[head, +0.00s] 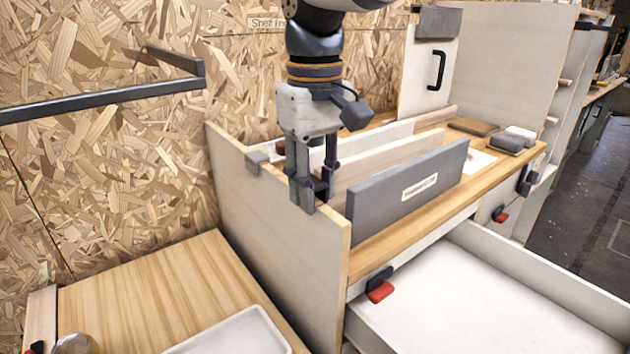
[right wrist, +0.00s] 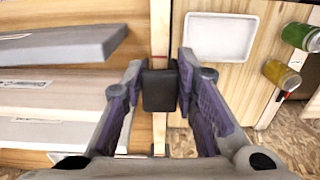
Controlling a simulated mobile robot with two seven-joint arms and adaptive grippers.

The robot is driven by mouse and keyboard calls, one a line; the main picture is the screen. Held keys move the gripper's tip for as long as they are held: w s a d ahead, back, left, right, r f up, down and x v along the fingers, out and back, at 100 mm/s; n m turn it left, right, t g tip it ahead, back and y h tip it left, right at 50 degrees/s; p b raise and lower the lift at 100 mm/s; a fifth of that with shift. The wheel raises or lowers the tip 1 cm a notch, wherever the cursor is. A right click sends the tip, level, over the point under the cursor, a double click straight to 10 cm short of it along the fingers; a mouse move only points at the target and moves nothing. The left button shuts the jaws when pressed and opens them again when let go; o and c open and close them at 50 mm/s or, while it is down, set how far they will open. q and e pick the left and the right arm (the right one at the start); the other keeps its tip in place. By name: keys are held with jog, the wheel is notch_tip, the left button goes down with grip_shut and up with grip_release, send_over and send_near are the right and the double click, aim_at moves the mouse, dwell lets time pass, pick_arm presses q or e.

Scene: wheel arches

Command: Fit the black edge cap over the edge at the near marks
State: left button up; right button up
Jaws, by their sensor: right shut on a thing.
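My right gripper (head: 312,190) points down at the top edge of an upright pale panel (head: 290,250). Its fingers are shut on the black edge cap (right wrist: 159,90), which sits between the fingertips in the right wrist view. There the cap lies over the line of the panel's narrow top edge (right wrist: 160,30). In the head view the fingertips largely hide the cap, and I cannot tell whether it is fully seated. My left gripper is not in view.
A grey block (head: 257,162) sits on the panel's edge farther back. A grey labelled board (head: 405,190) and pale boards stand close right of the gripper. A white tray (head: 235,335) lies on the wooden top at lower left. An open white drawer (head: 480,300) is at right.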

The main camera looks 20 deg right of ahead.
jog(key=shift+f, duration=0.35)
jog(key=shift+f, duration=0.4)
jog(key=o, duration=0.9)
notch_tip(320, 180, up, 12)
jog(key=shift+r, duration=0.1)
